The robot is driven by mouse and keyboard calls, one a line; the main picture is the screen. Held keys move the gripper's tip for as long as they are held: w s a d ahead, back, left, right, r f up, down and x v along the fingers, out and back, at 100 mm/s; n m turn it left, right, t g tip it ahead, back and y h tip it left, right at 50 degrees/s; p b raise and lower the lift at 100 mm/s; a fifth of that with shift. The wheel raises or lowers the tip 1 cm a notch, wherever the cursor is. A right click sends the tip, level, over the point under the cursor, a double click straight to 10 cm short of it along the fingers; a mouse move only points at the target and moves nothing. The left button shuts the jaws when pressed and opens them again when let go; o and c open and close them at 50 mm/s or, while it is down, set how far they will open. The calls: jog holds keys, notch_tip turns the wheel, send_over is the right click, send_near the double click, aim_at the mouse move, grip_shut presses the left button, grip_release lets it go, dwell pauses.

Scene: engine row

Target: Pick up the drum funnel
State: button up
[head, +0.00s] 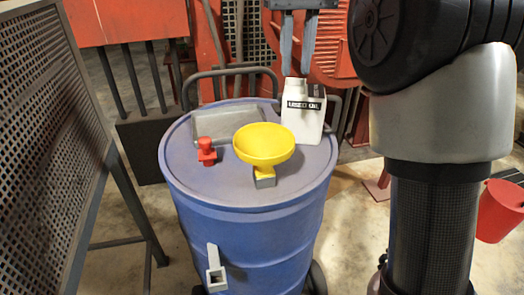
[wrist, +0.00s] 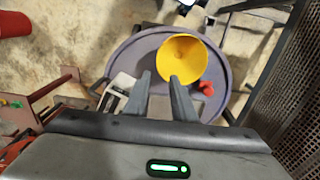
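The drum funnel (head: 264,146) is a yellow bowl on a small base with a grey block at its front. It stands upright on the lid of a blue drum (head: 243,235). My gripper (head: 297,72) hangs above the back of the drum, its two grey fingers pointing down over a white bottle. The fingers are apart with nothing seen between them. In the wrist view the funnel (wrist: 181,60) lies just beyond the fingertips (wrist: 161,76), partly behind the right one. I cannot see any contact with the funnel.
The white bottle (head: 303,117), labelled "USED OIL", stands behind and right of the funnel. A red fitting (head: 207,151) is left of it, with a grey plate (head: 240,128) behind. A perforated panel (head: 50,140) stands at left. A red bucket (head: 501,209) is at right.

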notch_tip(320, 180, down, 11)
jog(key=b, duration=0.3)
jog(key=shift+w+a+f, duration=0.1)
jog(key=shift+f, duration=0.1)
jog(key=shift+w+f+b, duration=0.2)
jog(key=shift+f+b, duration=0.2)
jog(key=shift+f, duration=2.7)
grip_shut()
